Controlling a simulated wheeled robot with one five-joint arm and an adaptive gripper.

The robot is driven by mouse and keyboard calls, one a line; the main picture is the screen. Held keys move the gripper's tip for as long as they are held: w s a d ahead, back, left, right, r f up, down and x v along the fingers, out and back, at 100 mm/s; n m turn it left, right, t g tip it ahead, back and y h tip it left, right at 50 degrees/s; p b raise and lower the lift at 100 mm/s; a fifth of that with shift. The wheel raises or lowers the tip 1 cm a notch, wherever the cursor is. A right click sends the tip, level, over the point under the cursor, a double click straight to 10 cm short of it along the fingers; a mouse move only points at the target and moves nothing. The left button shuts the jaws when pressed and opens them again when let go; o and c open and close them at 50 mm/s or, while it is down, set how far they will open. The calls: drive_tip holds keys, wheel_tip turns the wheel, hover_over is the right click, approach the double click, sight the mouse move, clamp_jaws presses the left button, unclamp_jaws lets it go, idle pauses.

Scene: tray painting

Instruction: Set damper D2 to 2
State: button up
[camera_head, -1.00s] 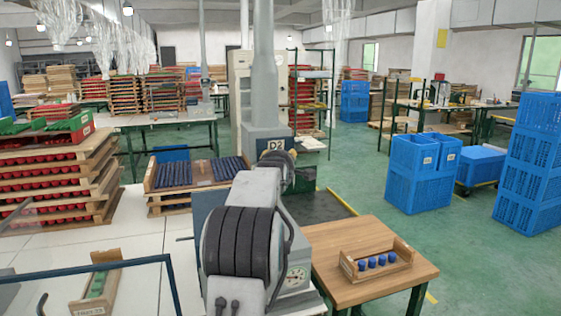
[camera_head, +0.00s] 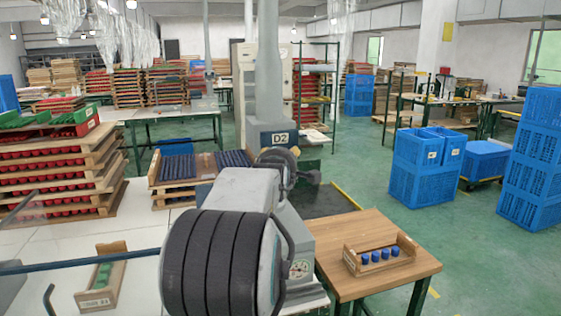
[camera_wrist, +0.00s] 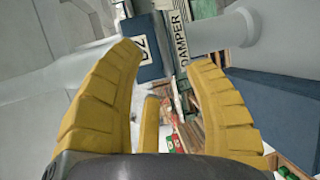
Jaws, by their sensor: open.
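Damper D2 shows in the head view as a dark blue box with a white "D2" label (camera_head: 281,139) at the foot of a grey vertical duct (camera_head: 268,70). In the wrist view, a sideways label (camera_wrist: 140,43) and a "DAMPER" plate (camera_wrist: 180,38) lie beyond my fingertips. My gripper (camera_wrist: 165,60) is open, with its yellow fingers spread to either side of these labels. A short yellow piece stands between the fingers; I cannot tell whether it is part of my gripper. The damper's lever and setting marks cannot be made out. My arm hides the area below the D2 box.
A wooden table (camera_head: 385,240) at right holds a small rack of blue-topped pieces (camera_head: 378,256). Blue crates (camera_head: 425,165) stand beyond it. Stacked trays of red parts (camera_head: 60,170) are at left. A rack with green pieces (camera_head: 105,277) lies on the near white surface.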

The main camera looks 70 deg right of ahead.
drive_tip(key=shift+v, duration=1.1)
